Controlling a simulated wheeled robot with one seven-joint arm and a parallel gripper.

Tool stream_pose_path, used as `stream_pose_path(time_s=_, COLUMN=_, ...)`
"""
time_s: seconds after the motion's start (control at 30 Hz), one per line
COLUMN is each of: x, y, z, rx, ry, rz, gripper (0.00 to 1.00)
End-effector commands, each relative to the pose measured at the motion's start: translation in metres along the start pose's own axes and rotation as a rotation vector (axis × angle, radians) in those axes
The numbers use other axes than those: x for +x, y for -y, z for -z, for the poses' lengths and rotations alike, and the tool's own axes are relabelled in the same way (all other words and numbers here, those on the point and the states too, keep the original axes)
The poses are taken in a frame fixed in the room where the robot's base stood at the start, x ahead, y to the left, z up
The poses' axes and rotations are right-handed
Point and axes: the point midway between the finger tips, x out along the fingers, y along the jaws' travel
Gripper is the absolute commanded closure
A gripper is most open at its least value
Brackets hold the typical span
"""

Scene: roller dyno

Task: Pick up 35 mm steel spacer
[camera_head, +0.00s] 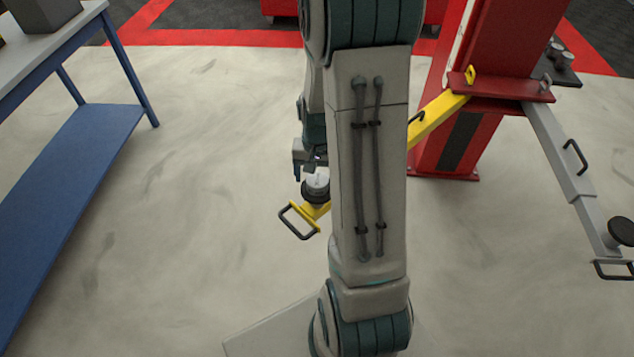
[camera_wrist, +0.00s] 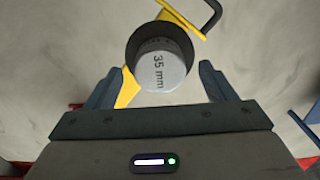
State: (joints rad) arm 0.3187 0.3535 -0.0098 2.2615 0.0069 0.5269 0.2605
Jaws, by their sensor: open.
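The steel spacer (camera_wrist: 162,72) is a light grey cylinder marked "35 mm" in the wrist view. It sits on the round black pad (camera_wrist: 137,41) at the end of a yellow lift arm (camera_wrist: 127,92). In the head view the spacer (camera_head: 317,180) stands on the pad (camera_head: 316,195), just left of my arm. My gripper (camera_wrist: 160,80) is open, with one dark finger on each side of the spacer in the wrist picture. Whether the fingers are level with it is unclear. In the head view my gripper (camera_head: 309,163) is partly hidden behind my arm, close to the spacer.
A red lift post (camera_head: 470,90) stands at the right, with the yellow arm (camera_head: 430,122) and a grey arm (camera_head: 560,150) with its own black pad. A blue table (camera_head: 90,150) is at the left. The pale floor between is clear.

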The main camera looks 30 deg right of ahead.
Motion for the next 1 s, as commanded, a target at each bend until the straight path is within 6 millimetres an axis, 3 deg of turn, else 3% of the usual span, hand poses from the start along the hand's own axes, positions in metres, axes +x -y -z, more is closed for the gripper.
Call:
stream_pose_path(time_s=0.2, x=0.021, y=0.000, z=0.000, rx=0.000, ry=0.001, rz=0.000, gripper=0.23)
stream_pose_path(time_s=0.43, x=0.022, y=0.000, z=0.000, rx=0.000, ry=-0.001, rz=0.000, gripper=0.23)
stream_pose_path(time_s=0.47, x=0.022, y=0.000, z=0.000, rx=0.000, ry=-0.001, rz=0.000, gripper=0.26)
stream_pose_path(time_s=0.6, x=0.022, y=0.000, z=0.000, rx=0.000, ry=-0.001, rz=0.000, gripper=0.65)
stream_pose_path(time_s=0.67, x=0.022, y=0.000, z=0.000, rx=0.000, ry=-0.001, rz=0.000, gripper=0.79)
stream_pose_path(time_s=1.0, x=0.019, y=0.000, z=0.001, rx=0.000, ry=-0.002, rz=0.000, gripper=0.79)
